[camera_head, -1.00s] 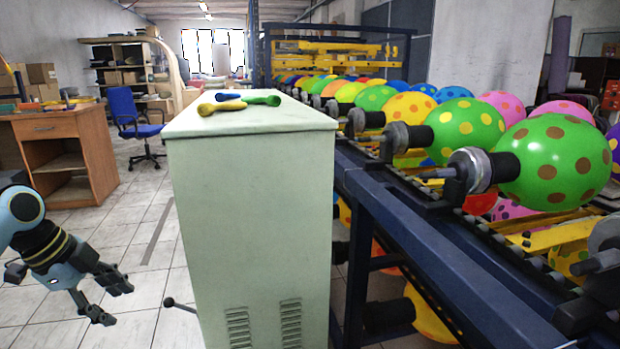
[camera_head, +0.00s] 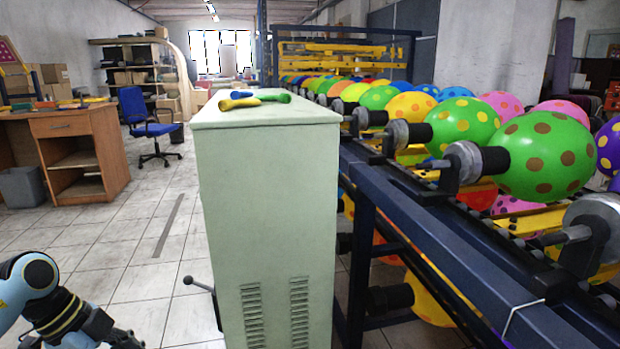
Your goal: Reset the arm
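My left arm comes in at the lower left corner, with its blue and black wrist in view. Its gripper (camera_head: 124,341) is at the bottom edge, mostly cut off, so its fingers do not show clearly. It is over the tiled floor, left of the pale green cabinet (camera_head: 262,215) and apart from it. I see nothing held in the visible part. My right arm and gripper are not in view.
A blue-framed rack (camera_head: 450,265) with inflated dotted balloons (camera_head: 545,157) fills the right. A wooden desk (camera_head: 75,150) and blue chair (camera_head: 145,125) stand left.

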